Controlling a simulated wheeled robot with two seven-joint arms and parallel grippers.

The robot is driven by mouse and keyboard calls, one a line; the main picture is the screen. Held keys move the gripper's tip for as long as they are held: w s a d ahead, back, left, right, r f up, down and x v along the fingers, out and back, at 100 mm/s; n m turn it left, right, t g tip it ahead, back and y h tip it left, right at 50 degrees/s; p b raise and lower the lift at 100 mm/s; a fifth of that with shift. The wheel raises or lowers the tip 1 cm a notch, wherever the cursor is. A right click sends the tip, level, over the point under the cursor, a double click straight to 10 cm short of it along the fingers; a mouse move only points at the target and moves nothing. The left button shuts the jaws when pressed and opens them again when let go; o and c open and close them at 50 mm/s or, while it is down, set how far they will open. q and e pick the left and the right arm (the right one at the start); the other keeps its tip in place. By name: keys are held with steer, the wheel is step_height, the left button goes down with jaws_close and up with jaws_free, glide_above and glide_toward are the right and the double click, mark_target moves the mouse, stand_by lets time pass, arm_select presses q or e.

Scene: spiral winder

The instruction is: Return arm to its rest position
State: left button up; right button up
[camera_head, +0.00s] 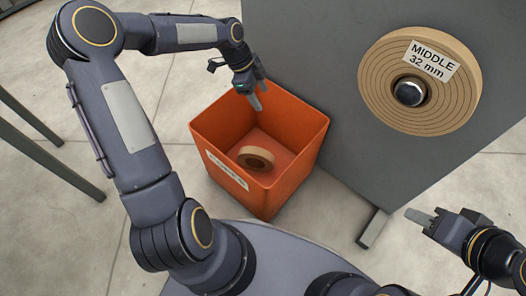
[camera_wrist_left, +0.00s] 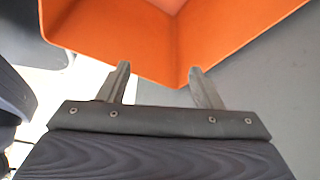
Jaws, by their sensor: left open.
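My left arm comes in from the left in the head view and reaches over the orange bin (camera_head: 275,190). My left gripper (camera_head: 256,103) is above the bin's far rim, pointing down. In the left wrist view the left gripper (camera_wrist_left: 160,80) has its two fingers apart with nothing between them, and the orange bin wall (camera_wrist_left: 110,35) is beyond them. My right gripper (camera_head: 425,217) is at the lower right of the head view, away from the bin. I cannot tell whether its fingers are apart.
A small tan roll (camera_head: 257,157) lies on the bin floor. A large tan roll (camera_head: 385,90) labelled "MIDDLE 32 mm" sits on a spindle on the grey panel (camera_head: 300,60). Dark table legs (camera_head: 50,160) stand at the left. Tiled floor (camera_head: 60,240) is open at the lower left.

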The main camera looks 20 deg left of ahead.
arm_select(q)
steer(key=shift+r, duration=0.15)
stand_by(0.3)
steer(key=s+r+n+t+y, duration=0.2)
steer(key=s+r+n, duration=0.6)
steer(key=s+r, duration=0.5)
steer(key=s+d+n+t+h, duration=0.1)
steer(key=s+d+n+t, duration=0.15)
steer(key=s+n, duration=0.95)
step_height(320, 180, up, 32)
steer(key=s+m+p, duration=0.2)
steer(key=p, duration=3)
steer(key=shift+s+a, duration=0.15)
steer(key=shift+a, duration=0.1)
